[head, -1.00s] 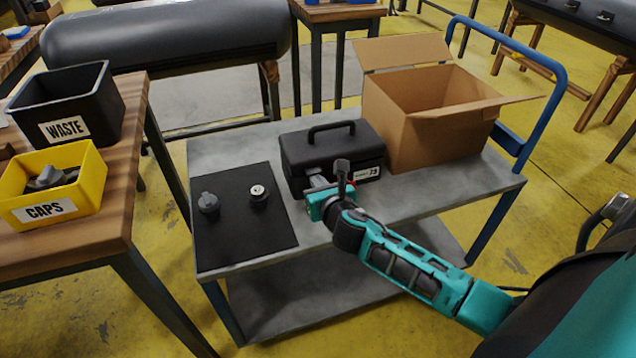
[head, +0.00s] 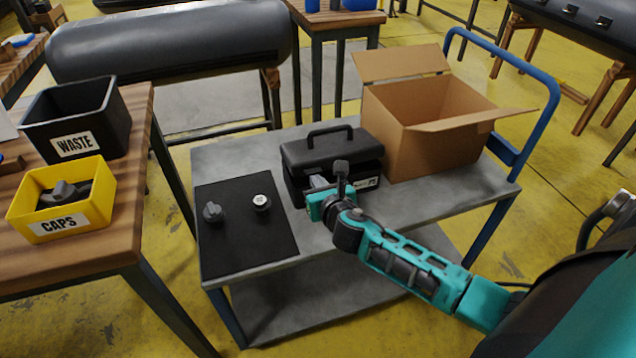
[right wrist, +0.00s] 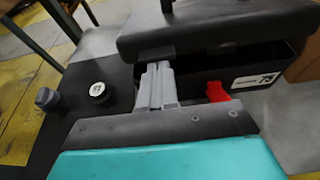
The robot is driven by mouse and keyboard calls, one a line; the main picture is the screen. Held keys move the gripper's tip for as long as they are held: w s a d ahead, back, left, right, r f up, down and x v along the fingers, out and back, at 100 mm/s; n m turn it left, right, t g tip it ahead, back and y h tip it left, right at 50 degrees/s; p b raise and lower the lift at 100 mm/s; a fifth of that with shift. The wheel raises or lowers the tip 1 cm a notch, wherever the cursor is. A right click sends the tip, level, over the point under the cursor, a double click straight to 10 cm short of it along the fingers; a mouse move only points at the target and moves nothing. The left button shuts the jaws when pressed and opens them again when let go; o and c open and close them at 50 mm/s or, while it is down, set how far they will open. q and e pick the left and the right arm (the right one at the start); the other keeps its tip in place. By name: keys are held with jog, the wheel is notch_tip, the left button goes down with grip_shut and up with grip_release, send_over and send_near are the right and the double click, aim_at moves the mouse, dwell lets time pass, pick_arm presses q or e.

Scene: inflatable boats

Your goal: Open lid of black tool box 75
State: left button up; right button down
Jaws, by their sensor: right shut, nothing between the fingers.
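The black tool box (head: 293,187) stands on the grey cart, left of the cardboard box. Its lid (head: 333,152) is raised a little at the front, with a dark gap below it. The right wrist view shows the lid (right wrist: 215,30) above the box front, which bears a label with 75 (right wrist: 255,80) and a red latch (right wrist: 217,92). My right gripper (head: 318,182) is at the front of the box. In the right wrist view its fingers (right wrist: 157,72) are together and empty, with their tips at the underside of the lid's front edge. My left gripper is out of view.
A black mat (head: 240,245) with two small caps lies left of the tool box. The open cardboard box (head: 432,140) stands close on its right. A table at left holds the waste bin (head: 75,110) and yellow caps bin (head: 35,227).

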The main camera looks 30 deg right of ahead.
aim_at(315, 165)
jog(key=shift+w+d+r+p, duration=0.1)
jog(key=shift+w+r+p, duration=0.1)
jog(key=shift+r+p, duration=0.55)
jog(key=shift+w+d+r+p, duration=0.1)
jog(key=shift+w+r+p, duration=0.1)
jog(key=shift+r+p, duration=0.45)
jog(key=shift+r, duration=0.1)
jog(key=shift+w+r+p, duration=0.4)
jog(key=shift+r+p, duration=0.3)
jog(key=shift+w+d+r+p, duration=0.1)
jog(key=shift+w+r+p, duration=0.25)
jog(key=shift+r+p, duration=0.2)
jog(key=shift+w+d+r+p, duration=0.2)
jog(key=shift+w+r+p, duration=0.7)
jog(key=shift+r+p, duration=0.3)
jog(key=shift+f, duration=0.1)
jog(key=shift+w, duration=0.1)
